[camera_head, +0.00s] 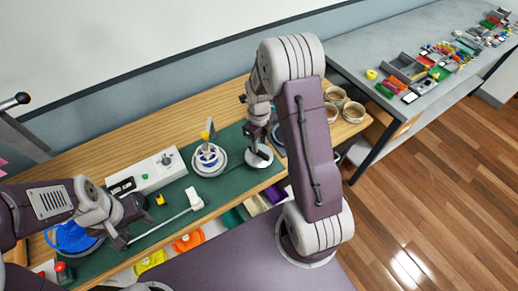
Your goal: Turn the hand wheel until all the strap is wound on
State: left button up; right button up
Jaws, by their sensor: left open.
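A blue-and-white round piece (208,159) with an upright yellow-tipped handle stands on the green mat and looks like the hand wheel. I cannot make out the strap for certain. My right gripper (258,146) points down over a pale disc (259,158), to the right of the wheel; its fingers are too small and dark to read. My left gripper (126,236) is open at the lower left, above the mat and apart from the wheel. A blue round object (70,237) sits beside it, partly hidden by my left arm.
A white box with a dial (147,172) stands behind the mat. A white bar (168,216) lies along the mat's front part. Coloured bins (188,241) sit below the bench edge. Round wooden bowls (353,111) stand at the bench's right end. A grey table (440,60) holds many small parts.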

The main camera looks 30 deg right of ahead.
notch_tip(320, 180, up, 4)
jog(key=shift+r, duration=0.15)
dwell(1.1)
jog(key=a+r+n+t, duration=0.1)
jog(key=a+r, duration=0.3)
jog(key=s+a+n, duration=0.1)
jog(key=s+n, duration=0.3)
jog(key=n, duration=0.6)
jog(key=s+a+f+n, duration=0.1)
jog(key=s+n, duration=0.3)
jog(key=n, duration=0.6)
jog(key=s+a+f+n+b, duration=0.1)
jog(key=s+n, duration=0.4)
jog(key=n, duration=0.4)
jog(key=shift+a+n, duration=0.25)
jog(key=shift+n, duration=0.15)
